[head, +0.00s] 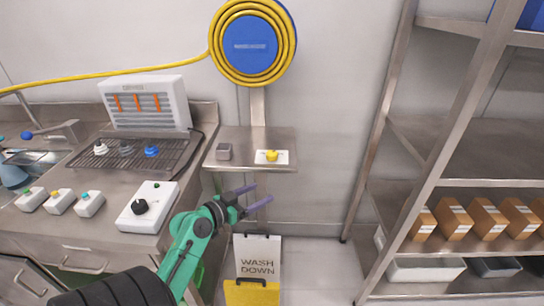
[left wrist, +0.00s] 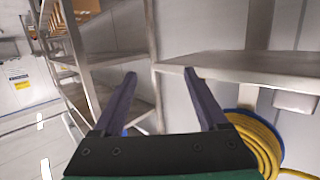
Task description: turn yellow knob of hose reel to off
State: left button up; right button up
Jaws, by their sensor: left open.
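The hose reel (head: 250,45) hangs on the wall, with yellow hose coiled around a blue disc; part of it shows at the lower right of the left wrist view (left wrist: 255,140). Below it, the yellow knob (head: 271,156) sits on a white plate (head: 284,159) on a small steel wall shelf. My left gripper (head: 262,192) is open and empty, just below the knob in the head view, its fingers pointing right. It does not touch the knob. I cannot make out the knob in the left wrist view (left wrist: 160,73). My right gripper is not in view.
A counter with a control box (head: 148,205) stands left. A wash-down sign (head: 257,262) stands below the gripper. Steel racking (head: 490,182) with boxes is at right. The floor between is clear.

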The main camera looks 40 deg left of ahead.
aim_at(271, 153)
pick_arm(q)
jog(key=a+r+n+t+y, duration=0.2)
jog(key=a+r, duration=0.2)
jog(key=a, duration=0.2)
jog(key=w+p, duration=0.1)
jog(key=w, duration=0.3)
jog(key=w+p, duration=0.2)
jog(key=w, duration=0.3)
jog(key=w+p, duration=0.1)
jog(key=w, duration=0.3)
jog(key=shift+w+r+p, duration=0.25)
jog(key=shift+p, duration=0.05)
jog(key=shift+w+f, duration=0.1)
jog(key=shift+w, duration=0.15)
jog(key=shift+y, duration=0.3)
grip_shut()
